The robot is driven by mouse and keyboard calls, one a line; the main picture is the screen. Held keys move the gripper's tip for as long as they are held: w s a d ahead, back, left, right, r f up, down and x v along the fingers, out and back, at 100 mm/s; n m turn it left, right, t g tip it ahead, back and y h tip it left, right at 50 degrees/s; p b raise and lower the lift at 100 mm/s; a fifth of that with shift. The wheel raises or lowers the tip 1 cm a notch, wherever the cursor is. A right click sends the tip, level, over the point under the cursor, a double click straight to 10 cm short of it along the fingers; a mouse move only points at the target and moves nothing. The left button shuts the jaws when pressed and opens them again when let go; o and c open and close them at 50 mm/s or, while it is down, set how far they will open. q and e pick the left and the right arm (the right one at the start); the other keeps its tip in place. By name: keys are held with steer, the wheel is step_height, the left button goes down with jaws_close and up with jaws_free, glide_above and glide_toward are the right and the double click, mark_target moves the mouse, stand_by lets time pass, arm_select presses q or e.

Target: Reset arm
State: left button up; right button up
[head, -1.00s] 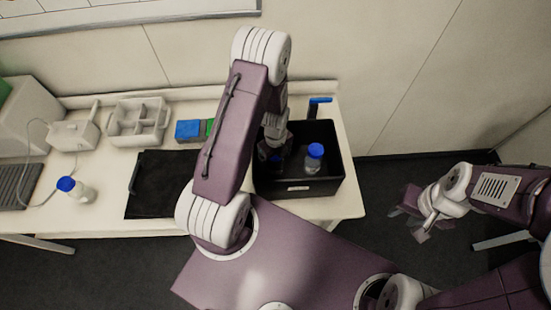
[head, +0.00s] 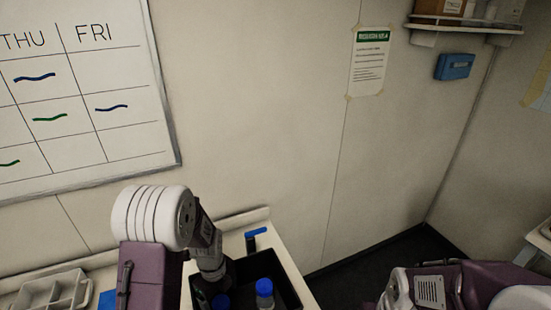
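My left arm reaches in at the lower left, and its gripper (head: 208,292) points down into a black bin (head: 289,290). Its fingers are dark and mostly hidden, so I cannot tell whether they are open or shut. A blue-capped bottle (head: 265,294) stands in the bin to the right of this gripper. A second blue cap (head: 221,301) shows close beside the gripper; I cannot tell if they touch. My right forearm and white wrist show at the lower right, with the gripper's fingers cut off by the bottom edge.
A blue-topped dark item (head: 255,238) stands behind the bin. A grey divided caddy (head: 52,292) is at the lower left of the bench. A whiteboard (head: 90,90), a notice (head: 370,62), a blue wall box (head: 454,66) and a shelf (head: 465,28) are on the walls.

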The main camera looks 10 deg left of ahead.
arm_select(q)
steer(key=s+d+r+n+b, duration=0.1)
steer(key=s+n, duration=0.2)
steer(key=n, duration=0.4)
steer(key=s+d+r+n+b, duration=0.1)
steer(key=s+d+n, duration=0.1)
steer(key=n, duration=0.6)
steer(key=s+d+r+n+t+b, duration=0.1)
steer(key=s+n+b, duration=0.1)
steer(key=n, duration=0.6)
steer(key=shift+s+d+r, duration=0.25)
steer(key=shift+s+d, duration=0.05)
steer(key=shift+s, duration=0.55)
